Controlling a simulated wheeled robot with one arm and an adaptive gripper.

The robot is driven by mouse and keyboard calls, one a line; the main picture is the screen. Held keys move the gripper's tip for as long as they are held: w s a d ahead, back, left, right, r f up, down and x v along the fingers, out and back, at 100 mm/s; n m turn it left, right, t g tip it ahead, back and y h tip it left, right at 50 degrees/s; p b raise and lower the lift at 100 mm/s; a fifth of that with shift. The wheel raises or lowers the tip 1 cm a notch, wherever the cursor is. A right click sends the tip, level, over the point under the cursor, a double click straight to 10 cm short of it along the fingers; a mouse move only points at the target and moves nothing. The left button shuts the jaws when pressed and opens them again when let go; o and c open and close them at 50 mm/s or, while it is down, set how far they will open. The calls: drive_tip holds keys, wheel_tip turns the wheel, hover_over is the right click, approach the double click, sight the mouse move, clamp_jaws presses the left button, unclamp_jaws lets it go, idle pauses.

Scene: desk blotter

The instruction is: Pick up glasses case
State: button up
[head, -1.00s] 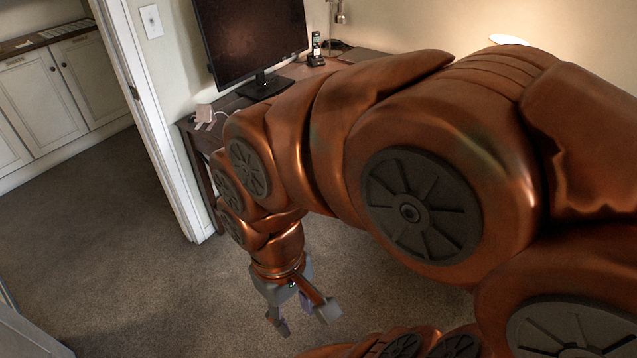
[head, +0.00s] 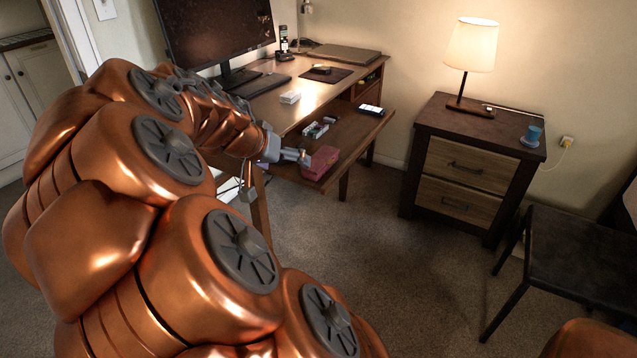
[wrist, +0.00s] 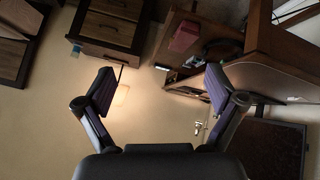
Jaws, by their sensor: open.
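I cannot tell for sure which thing is the glasses case. A small dark item (head: 321,69) lies on the dark blotter (head: 341,75) on the desktop. A dull red box (head: 320,163) sits at the near end of the pulled-out tray under the desktop; it also shows near the top of the wrist view (wrist: 185,36). My gripper (head: 276,176) is open and empty, its fingers spread, just left of the red box in the head view. The wrist view shows nothing between the fingers (wrist: 160,93).
The tray (head: 345,134) holds small items and a phone. A nightstand (head: 462,168) with lamp (head: 471,45) stands right; a dark chair (head: 580,255) is nearer. Carpet between is clear.

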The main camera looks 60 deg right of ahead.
sight(308, 171)
drive_tip(key=w+d+f+m+h+b, duration=0.1)
drive_tip(key=w+d+f+b, duration=0.2)
drive_tip(key=d+f, duration=0.3)
drive_tip(key=w+d+f+m+h+b, duration=0.1)
drive_tip(key=w+d+f+h+b, duration=0.1)
drive_tip(key=d+f+b, duration=0.4)
drive_tip(key=w+d+f+m+h+b, duration=0.1)
drive_tip(key=w+d+f+b, duration=0.3)
drive_tip(key=d, duration=0.4)
drive_tip(key=shift+w+d+f+m+t+h+b, duration=0.15)
drive_tip(key=shift+f+t+h+b, duration=0.1)
drive_tip(key=shift+f, duration=0.4)
drive_tip(key=shift+w+d+f+m+t+h+b, duration=0.15)
drive_tip(key=shift+f+b, duration=0.1)
drive_tip(key=shift+f, duration=0.35)
drive_tip(key=shift+x, duration=1)
drive_tip(key=x, duration=0.1)
drive_tip(key=b+x, duration=0.1)
drive_tip(key=x, duration=0.1)
drive_tip(key=shift+f, duration=0.3)
drive_tip(key=shift+b+x, duration=0.3)
drive_tip(key=shift+x, duration=0.85)
drive_tip(key=shift+r, duration=0.1)
drive_tip(key=shift+c, duration=0.2)
drive_tip(key=c, duration=1.1)
drive_tip(key=shift+r, duration=0.1)
